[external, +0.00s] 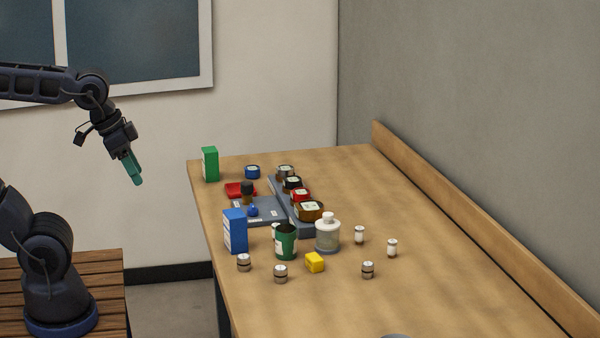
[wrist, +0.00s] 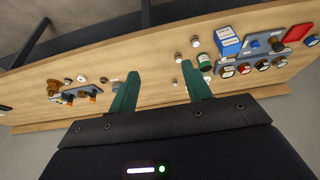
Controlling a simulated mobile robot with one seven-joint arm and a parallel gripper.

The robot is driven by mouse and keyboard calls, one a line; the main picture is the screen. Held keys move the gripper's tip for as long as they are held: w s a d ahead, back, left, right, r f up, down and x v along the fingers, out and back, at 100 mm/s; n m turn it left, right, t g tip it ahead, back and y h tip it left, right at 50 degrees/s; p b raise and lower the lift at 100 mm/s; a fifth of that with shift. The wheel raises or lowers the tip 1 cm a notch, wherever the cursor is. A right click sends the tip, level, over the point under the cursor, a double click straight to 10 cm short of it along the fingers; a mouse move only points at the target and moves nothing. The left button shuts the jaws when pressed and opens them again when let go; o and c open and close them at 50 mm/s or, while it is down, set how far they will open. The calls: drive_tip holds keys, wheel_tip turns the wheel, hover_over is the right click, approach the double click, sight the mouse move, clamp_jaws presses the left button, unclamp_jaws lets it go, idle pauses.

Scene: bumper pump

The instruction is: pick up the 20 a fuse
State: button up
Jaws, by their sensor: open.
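Several small capped cylinders that look like fuses stand at the near part of the bench: two with grey-brown bodies at the left (external: 244,262) and (external: 280,273), one more at the right (external: 368,269), and two white ones (external: 359,234) and (external: 392,247). Their labels are too small to read, so I cannot tell which is the 20 A fuse. Some show small in the wrist view (wrist: 195,41). My gripper (external: 135,170) has teal fingers and hangs in the air left of the bench, well apart from everything. In the wrist view its fingers (wrist: 160,78) are spread and empty.
A green cup (external: 286,243), white bottle (external: 327,234), yellow block (external: 315,262) and blue box (external: 235,231) stand close to the cylinders. Behind them are a grey panel with round buttons (external: 258,214), a red tray (external: 240,189) and a green box (external: 210,164). The bench's right side is clear.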

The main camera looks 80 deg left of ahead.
drive_tip(key=shift+w, duration=0.1)
drive_tip(key=w+r, duration=0.2)
drive_tip(key=w, duration=0.6)
drive_tip(key=w+r, duration=0.2)
drive_tip(key=w, duration=0.7)
drive_tip(key=m+h, duration=0.1)
drive_tip(key=m, duration=0.2)
hover_over(392, 241)
drive_tip(key=s, duration=0.4)
wheel_tip(392, 241, down, 26)
drive_tip(key=x, duration=0.7)
drive_tip(key=a+x, duration=0.1)
drive_tip(key=x, duration=0.2)
drive_tip(key=shift+w+f, duration=0.1)
drive_tip(key=shift+f, duration=0.15)
drive_tip(key=c, duration=1.1)
drive_tip(key=shift+o, duration=0.2)
drive_tip(key=shift+r, duration=0.1)
